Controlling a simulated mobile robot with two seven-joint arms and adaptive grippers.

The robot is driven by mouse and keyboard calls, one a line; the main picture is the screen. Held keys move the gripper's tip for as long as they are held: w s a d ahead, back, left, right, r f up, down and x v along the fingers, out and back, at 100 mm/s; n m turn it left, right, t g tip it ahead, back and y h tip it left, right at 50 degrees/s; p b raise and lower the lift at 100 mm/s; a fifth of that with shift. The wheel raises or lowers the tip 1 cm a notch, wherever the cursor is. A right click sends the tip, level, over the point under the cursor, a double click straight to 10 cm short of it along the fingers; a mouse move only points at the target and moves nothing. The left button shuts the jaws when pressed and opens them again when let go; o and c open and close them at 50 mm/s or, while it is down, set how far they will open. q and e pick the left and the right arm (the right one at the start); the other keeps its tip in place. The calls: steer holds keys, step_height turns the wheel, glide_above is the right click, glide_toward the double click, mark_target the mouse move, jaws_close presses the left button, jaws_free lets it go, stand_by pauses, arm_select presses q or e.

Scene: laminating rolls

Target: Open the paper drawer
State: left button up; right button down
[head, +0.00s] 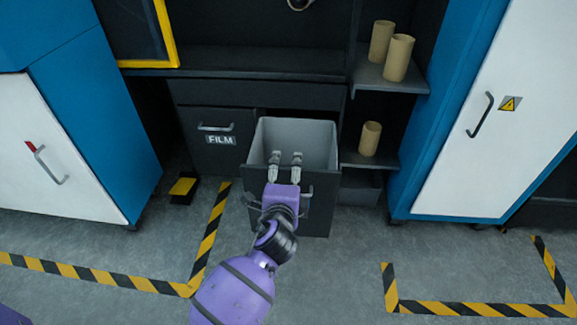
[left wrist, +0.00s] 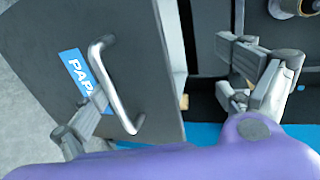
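The paper drawer (head: 320,218) stands pulled out of the dark cabinet in the head view, its pale, empty-looking inside visible from above. Its front (left wrist: 100,25) fills the left of the left wrist view, with a metal handle (left wrist: 117,85) and a blue label (left wrist: 80,78) reading "PAP", the rest hidden. My left gripper (head: 286,158) is open over the drawer's front. In the left wrist view, one finger is close beside the handle and the other is apart at right; I cannot tell whether the near finger touches the handle. My right gripper is out of view.
A closed FILM drawer (head: 215,155) is left of the paper drawer. Cardboard rolls (head: 397,58) stand on shelves at right. Blue-and-white cabinets (head: 455,130) flank the unit. A yellow pedal (head: 183,187) lies on the floor. Striped tape (head: 205,240) marks open floor in front.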

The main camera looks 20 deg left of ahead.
arm_select(q)
steer(key=shift+a+r, duration=0.1)
steer(key=shift+r, duration=0.7)
steer(key=shift+c, duration=0.5)
steer(key=shift+s+r, duration=0.1)
steer(key=shift+c, duration=0.8)
steer(key=shift+s+d+p, duration=0.2)
steer(key=shift+s+p, duration=0.25)
steer(key=shift+s, duration=0.05)
steer(key=shift+c, duration=1)
steer(key=shift+s+r, duration=0.15)
steer(key=shift+s, duration=0.15)
steer(key=shift+c, duration=0.4)
steer(key=shift+s+d+r, duration=0.2)
steer(key=shift+s+r, duration=0.05)
steer(key=shift+s, duration=0.25)
steer(key=c, duration=0.8)
steer(key=shift+s+d+f+p, duration=0.1)
steer(key=shift+s+p, duration=0.25)
steer(key=shift+c, duration=0.6)
steer(key=shift+s+d+p, duration=0.3)
steer(key=shift+s+p, duration=0.05)
steer(key=shift+s, duration=0.55)
steer(key=shift+s+d+p, duration=0.25)
steer(key=shift+s+p, duration=0.1)
steer(key=shift+s, duration=0.55)
steer(key=shift+s+d+p, duration=0.3)
steer(key=shift+s+p, duration=0.05)
steer(key=shift+s, duration=0.55)
